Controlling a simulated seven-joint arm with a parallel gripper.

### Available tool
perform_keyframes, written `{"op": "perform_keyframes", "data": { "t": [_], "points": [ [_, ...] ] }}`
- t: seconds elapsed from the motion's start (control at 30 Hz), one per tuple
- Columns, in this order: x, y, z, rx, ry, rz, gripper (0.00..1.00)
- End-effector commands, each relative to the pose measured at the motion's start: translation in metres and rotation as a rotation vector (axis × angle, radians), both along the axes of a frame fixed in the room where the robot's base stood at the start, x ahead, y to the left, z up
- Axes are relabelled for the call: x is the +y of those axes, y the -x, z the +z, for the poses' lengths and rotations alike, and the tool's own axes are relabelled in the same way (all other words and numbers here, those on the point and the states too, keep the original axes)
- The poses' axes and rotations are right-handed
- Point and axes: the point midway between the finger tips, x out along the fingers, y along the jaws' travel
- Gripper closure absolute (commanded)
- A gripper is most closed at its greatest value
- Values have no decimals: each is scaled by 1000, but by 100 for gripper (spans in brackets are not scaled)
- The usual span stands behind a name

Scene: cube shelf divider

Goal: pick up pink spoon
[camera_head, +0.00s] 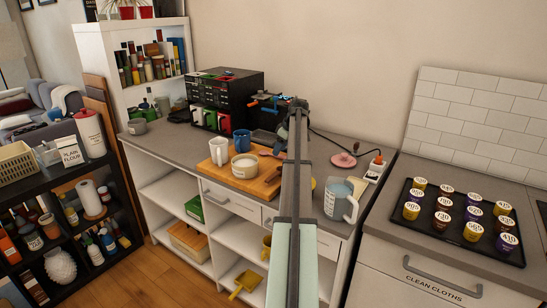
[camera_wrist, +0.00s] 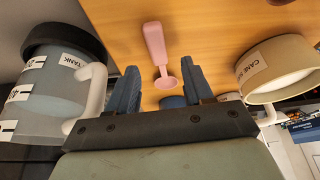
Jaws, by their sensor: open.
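The pink spoon (camera_wrist: 155,44) lies over the wooden board (camera_wrist: 215,25) in the wrist view, its wide handle pointing away and its small bowl toward me. My gripper (camera_wrist: 159,67) is open, with one dark blue finger on each side of the spoon's bowl end. Nothing is held between the fingers. I cannot tell the height gap between fingers and spoon. In the head view my arm crosses the counter, and I cannot make out the fingers or the spoon for certain there.
A labelled jug (camera_wrist: 45,88) stands left of my gripper and a cream pot (camera_wrist: 276,70) to its right in the wrist view. In the head view, the white mug (camera_head: 219,152), blue mug (camera_head: 242,142) and cream pot (camera_head: 245,166) crowd the board (camera_head: 213,170). The jug (camera_head: 340,201) stands right of my arm.

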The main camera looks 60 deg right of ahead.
Motion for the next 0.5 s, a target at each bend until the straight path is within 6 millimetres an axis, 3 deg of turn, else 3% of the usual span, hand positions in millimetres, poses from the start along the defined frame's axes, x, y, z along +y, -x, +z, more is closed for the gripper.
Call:
{"op": "perform_keyframes", "data": {
  "t": [0.2,0.43,0.5],
  "points": [
    [2,-10,-24,1,-1,0,49],
    [1,-11,-25,0,1,0,49],
    [1,-11,-25,0,1,0,55]
  ]
}}
